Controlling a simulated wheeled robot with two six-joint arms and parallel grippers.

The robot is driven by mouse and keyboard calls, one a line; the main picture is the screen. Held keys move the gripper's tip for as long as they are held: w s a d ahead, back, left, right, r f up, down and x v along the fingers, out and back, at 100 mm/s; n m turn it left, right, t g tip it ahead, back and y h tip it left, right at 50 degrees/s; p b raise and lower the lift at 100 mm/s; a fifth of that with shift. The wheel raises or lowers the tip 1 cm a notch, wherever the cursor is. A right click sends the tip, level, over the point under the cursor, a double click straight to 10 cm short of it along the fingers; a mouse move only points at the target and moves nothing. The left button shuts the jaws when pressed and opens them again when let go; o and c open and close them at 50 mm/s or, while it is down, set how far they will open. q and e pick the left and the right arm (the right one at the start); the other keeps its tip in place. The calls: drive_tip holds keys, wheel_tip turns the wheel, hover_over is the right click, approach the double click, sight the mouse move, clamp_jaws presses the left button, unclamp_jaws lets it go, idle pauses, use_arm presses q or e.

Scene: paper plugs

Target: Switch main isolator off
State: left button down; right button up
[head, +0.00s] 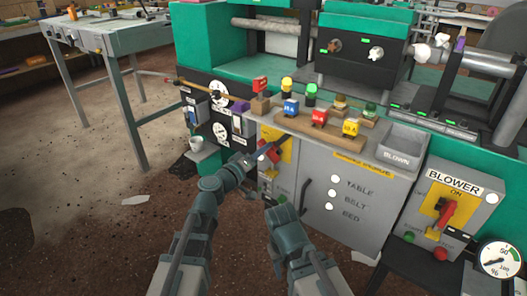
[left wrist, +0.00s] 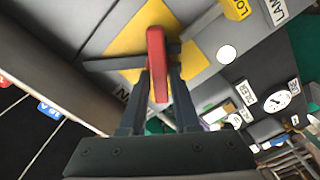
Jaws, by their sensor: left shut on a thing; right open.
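The main isolator is a red rotary handle (left wrist: 157,62) on a yellow plate (left wrist: 125,35), on the front of the grey cabinet. In the head view the plate (head: 286,152) is partly covered by my left gripper (head: 266,150). In the left wrist view my left gripper (left wrist: 160,95) is shut on the red handle, one finger on each side. The lettering by the plate is mostly hidden, so I cannot read the handle's position. My right gripper (head: 279,208) is open and empty, low in front of the cabinet.
The cabinet (head: 345,235) has a dark door handle and TABLE, BELT and BED labels. A separate BLOWER box (head: 455,205) with a red switch stands at the right. A wooden strip (head: 320,133) of coloured blocks lies on top. A mug (head: 196,142) sits on a small shelf.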

use_arm(q)
drive_tip(key=shift+a+f+n+b, duration=0.1)
drive_tip(key=shift+f+n+b, duration=0.15)
drive_tip(key=shift+n, duration=1.55)
drive_tip(key=shift+a+f+n+b, duration=0.1)
drive_tip(key=shift+f+n, duration=0.1)
drive_tip(key=shift+n, duration=1.6)
drive_tip(key=c, duration=0.8)
unclamp_jaws()
drive_tip(key=shift+o, duration=0.2)
